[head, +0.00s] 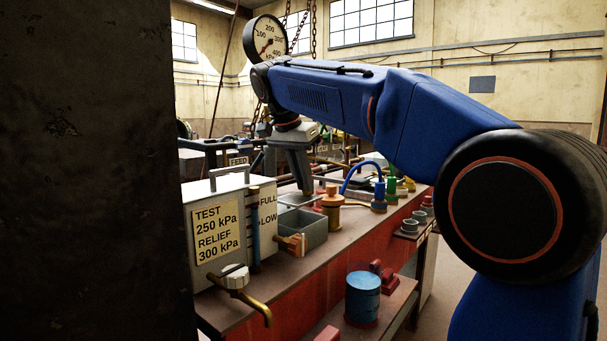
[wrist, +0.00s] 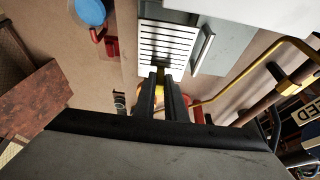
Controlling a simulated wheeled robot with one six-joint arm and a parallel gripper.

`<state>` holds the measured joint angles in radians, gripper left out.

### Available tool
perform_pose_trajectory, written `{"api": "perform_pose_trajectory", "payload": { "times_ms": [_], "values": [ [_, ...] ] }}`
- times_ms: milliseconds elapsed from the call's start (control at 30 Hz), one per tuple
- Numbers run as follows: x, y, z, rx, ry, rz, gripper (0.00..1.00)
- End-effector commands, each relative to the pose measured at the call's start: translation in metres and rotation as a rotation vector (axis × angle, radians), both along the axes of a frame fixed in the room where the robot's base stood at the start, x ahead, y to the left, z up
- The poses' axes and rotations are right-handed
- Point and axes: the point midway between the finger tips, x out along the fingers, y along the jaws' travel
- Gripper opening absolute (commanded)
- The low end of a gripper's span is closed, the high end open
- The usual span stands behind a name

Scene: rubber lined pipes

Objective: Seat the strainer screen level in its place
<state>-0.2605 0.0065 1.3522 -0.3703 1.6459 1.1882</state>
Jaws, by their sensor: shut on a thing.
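The strainer screen (wrist: 166,42) is a pale slotted plate in the wrist view, just beyond my fingertips. My gripper (wrist: 166,78) is shut on it at its near edge, where a small yellow piece shows between the fingers. In the head view my gripper (head: 306,188) points down beside a grey open box (head: 312,232) on the bench.
A white tank (head: 215,245) with gauge labels, a top handle and a brass tap (head: 255,308) stands left of the box. A brass fitting (head: 331,210) stands right of it. A blue cylinder (head: 362,297) sits on the lower shelf. A dark pillar (head: 90,170) blocks the left.

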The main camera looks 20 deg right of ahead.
Motion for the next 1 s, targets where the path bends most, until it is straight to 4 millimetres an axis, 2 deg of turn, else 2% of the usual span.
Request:
{"api": "perform_pose_trajectory", "payload": {
  "times_ms": [433,1000],
  "values": [
    [-0.001,0.0,-0.032,0.0,0.0,0.0,0.0],
    [0.0,0.0,-0.038,0.001,-0.001,-0.001,0.0]
  ]
}}
